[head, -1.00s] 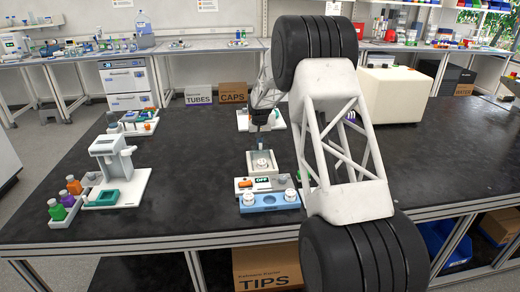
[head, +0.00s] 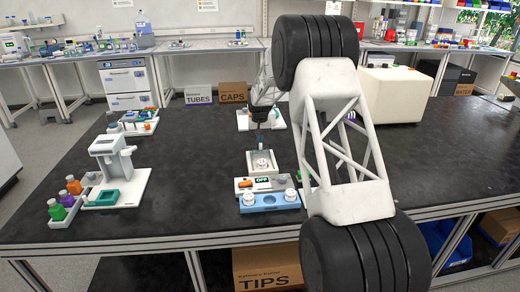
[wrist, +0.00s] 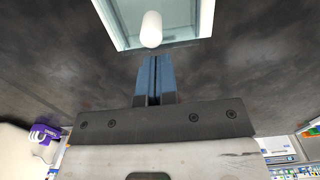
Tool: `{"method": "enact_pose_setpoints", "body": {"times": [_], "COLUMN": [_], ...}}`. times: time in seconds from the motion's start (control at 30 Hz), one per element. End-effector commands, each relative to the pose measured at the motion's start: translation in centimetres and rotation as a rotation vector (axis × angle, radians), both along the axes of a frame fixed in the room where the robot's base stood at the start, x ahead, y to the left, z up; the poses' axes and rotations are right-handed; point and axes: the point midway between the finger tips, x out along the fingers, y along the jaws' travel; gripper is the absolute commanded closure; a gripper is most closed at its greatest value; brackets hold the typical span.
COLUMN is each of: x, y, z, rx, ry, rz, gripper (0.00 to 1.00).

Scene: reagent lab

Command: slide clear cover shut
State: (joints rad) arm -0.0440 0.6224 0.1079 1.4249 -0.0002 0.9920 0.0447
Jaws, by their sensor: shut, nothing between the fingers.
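The device with the clear cover stands near the middle of the black bench, a small pale box-shaped unit (head: 262,170) with a dish-like round part inside it and an OFF display on its front. In the wrist view, the clear cover (wrist: 180,33) shows at the top as a pale-framed pane, with a white rounded knob (wrist: 151,29) at its near edge. My gripper (head: 259,145) is at the back side of the unit, pointing down. In the wrist view, its blue fingers (wrist: 155,60) are together and empty, just short of the knob. Contact cannot be told.
A blue tray (head: 271,208) with white round parts sits in front of the unit. A white instrument (head: 112,160) and several small bottles (head: 64,192) stand at the left. A cream box (head: 392,95) is at the back right.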

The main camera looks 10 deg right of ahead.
Motion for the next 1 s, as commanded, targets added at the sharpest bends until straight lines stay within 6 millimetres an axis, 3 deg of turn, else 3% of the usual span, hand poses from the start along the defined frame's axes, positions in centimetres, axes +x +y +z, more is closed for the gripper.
{"method": "enact_pose_setpoints", "body": {"times": [0.7, 1.0], "x": [0.1, 0.1], "y": [0.0, 0.0], "z": [4.6, 5.6], "rx": [0.000, 0.000], "ry": [-0.005, -0.006], "rz": [0.000, 0.000], "gripper": [1.00, 1.00]}}
